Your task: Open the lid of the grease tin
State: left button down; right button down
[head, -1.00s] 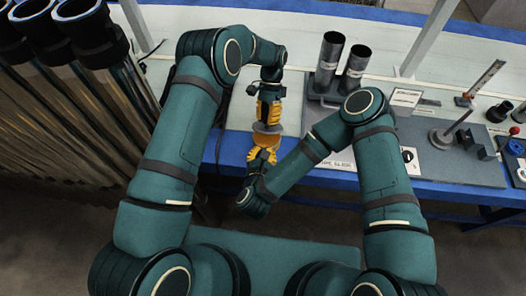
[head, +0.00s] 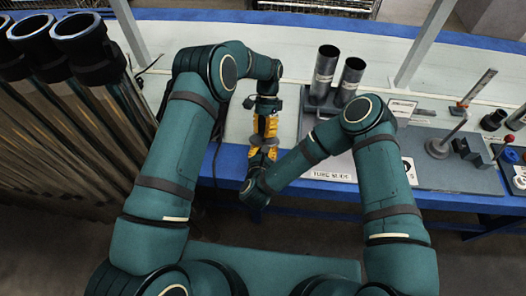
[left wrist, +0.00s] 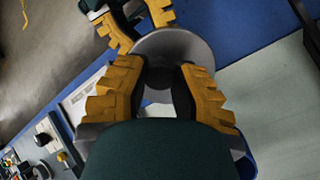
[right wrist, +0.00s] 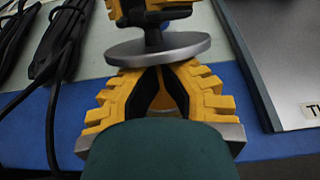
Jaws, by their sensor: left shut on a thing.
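A grey round metal disc (right wrist: 158,49), which looks like the grease tin's lid, is in my left gripper, with a dark stem or knob between the fingers. My left gripper (head: 265,130) holds it in the air near the front edge of the table; the disc also shows in the left wrist view (left wrist: 190,45). My right gripper (right wrist: 160,72) is close below the disc, its fingers pointing at the underside. I cannot clearly make out the tin's body.
The table (head: 235,122) has a blue front edge. A grey tube stand with two upright dark tubes (head: 325,70) is to the right of the grippers. Long tubes with black collars (head: 85,45) stand at the left. Black cables (right wrist: 50,80) lie beside the left gripper.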

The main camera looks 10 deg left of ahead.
pick_arm(q)
jog(key=c, duration=0.6)
grip_release()
jog(key=shift+c, duration=0.2)
